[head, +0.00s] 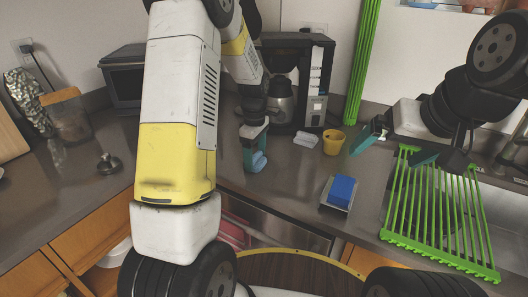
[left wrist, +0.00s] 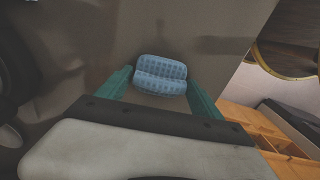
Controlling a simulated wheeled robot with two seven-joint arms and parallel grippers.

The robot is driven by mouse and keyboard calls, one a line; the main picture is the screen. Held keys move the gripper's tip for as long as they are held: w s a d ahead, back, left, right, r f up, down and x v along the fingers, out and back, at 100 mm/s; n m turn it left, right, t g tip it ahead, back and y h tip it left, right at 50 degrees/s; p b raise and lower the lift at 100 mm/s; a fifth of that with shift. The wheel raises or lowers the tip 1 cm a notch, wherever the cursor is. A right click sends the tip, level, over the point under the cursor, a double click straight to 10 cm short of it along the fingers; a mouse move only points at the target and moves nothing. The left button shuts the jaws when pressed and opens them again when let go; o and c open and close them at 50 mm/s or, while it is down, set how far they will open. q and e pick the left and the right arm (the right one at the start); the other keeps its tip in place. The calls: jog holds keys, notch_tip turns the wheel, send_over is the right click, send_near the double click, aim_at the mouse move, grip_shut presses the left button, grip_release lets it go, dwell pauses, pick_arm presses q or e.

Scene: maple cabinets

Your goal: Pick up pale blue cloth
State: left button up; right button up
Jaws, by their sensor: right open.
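The pale blue cloth (head: 260,162) lies folded on the grey counter, partly hidden by my left gripper in the head view. It also shows in the left wrist view (left wrist: 161,74), with a woven texture and a fold across its middle. My left gripper (head: 255,158) is right at the cloth. In the left wrist view its teal fingers (left wrist: 160,84) are spread, with the cloth between and just beyond the tips. I cannot tell whether they touch it. My right gripper (head: 388,150) is open and empty above the counter, left of the green rack's top.
A white object (head: 305,139) and a yellow cup (head: 333,142) stand right of the cloth. A blue sponge (head: 342,189) sits on a grey holder nearer the edge. A coffee maker (head: 315,85) stands behind; a green rack (head: 435,235) lies at right.

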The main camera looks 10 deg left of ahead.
pick_arm(q)
jog(key=c, duration=0.6)
jog(key=shift+o, duration=0.2)
